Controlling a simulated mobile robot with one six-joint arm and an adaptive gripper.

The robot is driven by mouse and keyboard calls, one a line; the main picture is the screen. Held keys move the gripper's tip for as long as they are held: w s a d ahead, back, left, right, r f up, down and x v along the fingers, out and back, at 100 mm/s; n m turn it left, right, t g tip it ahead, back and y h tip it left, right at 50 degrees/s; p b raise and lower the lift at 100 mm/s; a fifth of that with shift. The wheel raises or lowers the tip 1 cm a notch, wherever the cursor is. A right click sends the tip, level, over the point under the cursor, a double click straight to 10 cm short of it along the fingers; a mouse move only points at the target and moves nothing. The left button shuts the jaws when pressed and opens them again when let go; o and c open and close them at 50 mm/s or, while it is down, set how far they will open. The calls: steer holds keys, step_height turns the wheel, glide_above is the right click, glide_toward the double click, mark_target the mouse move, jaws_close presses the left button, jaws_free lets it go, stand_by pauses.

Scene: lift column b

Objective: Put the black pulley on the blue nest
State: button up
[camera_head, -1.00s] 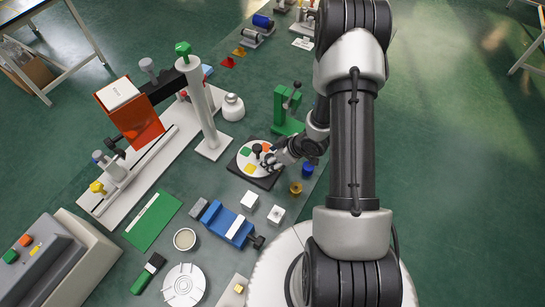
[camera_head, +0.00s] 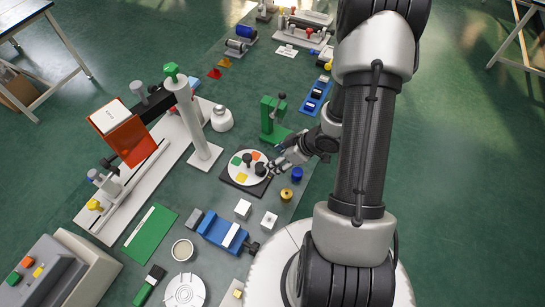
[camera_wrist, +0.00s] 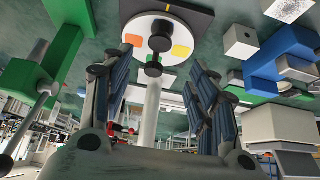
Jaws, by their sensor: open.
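The white round disc (camera_head: 247,176) lies on a dark square base and carries green (camera_head: 236,161), orange (camera_head: 257,155) and yellow (camera_head: 239,177) patches. A black knob (camera_head: 248,159) stands near its middle. The black pulley (camera_head: 260,169) stands upright on the disc's right side, between orange and yellow; it also shows in the wrist view (camera_wrist: 153,69). No blue patch shows on the disc; whatever lies under the pulley is hidden. My gripper (camera_head: 273,169) is open just right of the pulley. In the wrist view its fingers (camera_wrist: 153,75) are spread, with the pulley apart from both.
A green stand (camera_head: 270,122) rises behind my gripper. A blue cylinder (camera_head: 297,174) and a yellow spool (camera_head: 286,194) stand to the right of the disc. A blue vise (camera_head: 222,231) and white blocks (camera_head: 243,208) are in front. A grey post (camera_head: 200,130) stands at left.

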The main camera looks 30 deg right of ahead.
steer(key=w+d+r+m+h, duration=0.1)
steer(key=d+r+m+h, duration=0.15)
steer(key=r, duration=0.85)
steer(key=d+r+m+h, duration=0.1)
steer(key=r+h, duration=0.3)
steer(key=r, duration=0.7)
steer(key=s+a+r+m+y, duration=0.1)
steer(key=s+a+r, duration=0.4)
steer(key=s+a, duration=0.3)
steer(key=s+a+r+m+g+y, duration=0.1)
steer(key=s+a+r+m+y, duration=0.1)
steer(key=s+a+r, duration=0.4)
steer(key=s+a, duration=0.2)
steer(key=s, duration=0.1)
steer(key=shift+w+f, duration=0.1)
step_height(320, 180, down, 5)
steer(key=b, duration=0.4)
steer(key=shift+r+b, duration=0.2)
steer(key=shift+b, duration=0.2)
